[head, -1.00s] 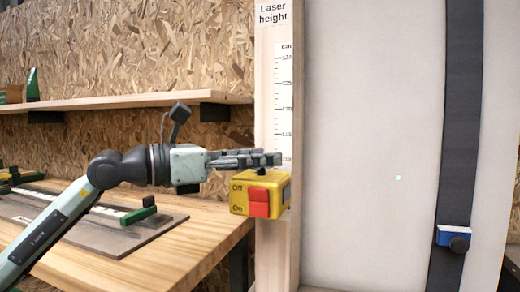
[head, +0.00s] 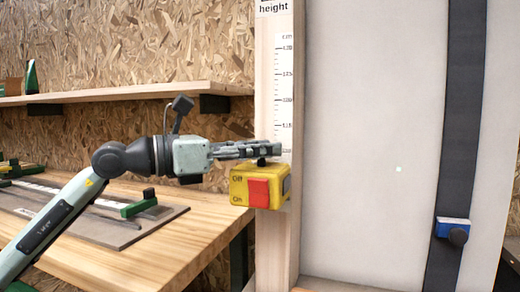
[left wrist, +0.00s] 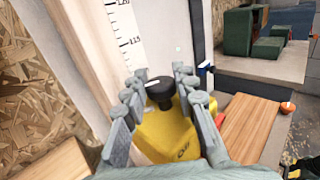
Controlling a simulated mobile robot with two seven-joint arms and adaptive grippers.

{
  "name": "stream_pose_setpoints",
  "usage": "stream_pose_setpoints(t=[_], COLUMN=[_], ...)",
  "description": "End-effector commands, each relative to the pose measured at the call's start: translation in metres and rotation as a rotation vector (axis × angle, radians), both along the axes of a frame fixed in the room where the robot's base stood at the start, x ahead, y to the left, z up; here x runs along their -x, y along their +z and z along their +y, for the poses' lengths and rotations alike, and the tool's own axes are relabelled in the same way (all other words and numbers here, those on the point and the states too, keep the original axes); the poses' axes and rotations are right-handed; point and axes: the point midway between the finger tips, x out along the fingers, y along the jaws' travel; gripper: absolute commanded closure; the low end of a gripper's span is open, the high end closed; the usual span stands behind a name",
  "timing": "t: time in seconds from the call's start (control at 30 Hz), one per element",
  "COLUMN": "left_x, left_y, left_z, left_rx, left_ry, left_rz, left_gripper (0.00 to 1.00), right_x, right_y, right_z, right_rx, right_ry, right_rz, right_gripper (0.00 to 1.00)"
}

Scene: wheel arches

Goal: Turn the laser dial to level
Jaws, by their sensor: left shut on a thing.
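The yellow laser box (head: 240,187) with "Off" and "On" lettering and a red switch (head: 258,193) is on the wooden upright beside the height scale. The black dial (head: 263,161) sits on its top. In the left wrist view the dial (left wrist: 160,93) shows a pale mark and stands between my fingers. My left gripper (head: 270,149) reaches in from the left over the box and is shut on the dial. The fingers partly hide the dial in the head view. A small pale dot (head: 398,169) shows on the white panel. My right gripper is not in view.
The workbench (head: 190,240) with a dark board and green-ended rail lies left, below my arm. A wooden shelf (head: 120,94) runs above it. A black strip (head: 463,120) with a blue slider (head: 452,228) runs down the panel at right.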

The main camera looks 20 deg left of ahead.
Motion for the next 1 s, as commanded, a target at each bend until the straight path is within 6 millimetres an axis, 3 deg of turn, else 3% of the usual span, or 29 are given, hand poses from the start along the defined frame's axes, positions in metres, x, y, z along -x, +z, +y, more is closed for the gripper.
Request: stream_pose_setpoints(t=[0.27,0.63,1.0], left_x=[-0.001,-0.002,-0.003], left_y=[-0.001,0.003,0.004], left_z=[0.001,0.001,0.001], left_rx=[0.005,0.006,0.004], left_ry=[-0.139,-0.479,-0.800], left_rz=[0.001,-0.001,-0.002], left_gripper=[1.00,1.00,1.00], right_x=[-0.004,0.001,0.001], right_y=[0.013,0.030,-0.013], right_z=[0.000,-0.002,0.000], right_rx=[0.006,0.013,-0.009], right_ry=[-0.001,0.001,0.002], right_rz=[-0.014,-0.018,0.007], right_gripper=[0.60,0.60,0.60])
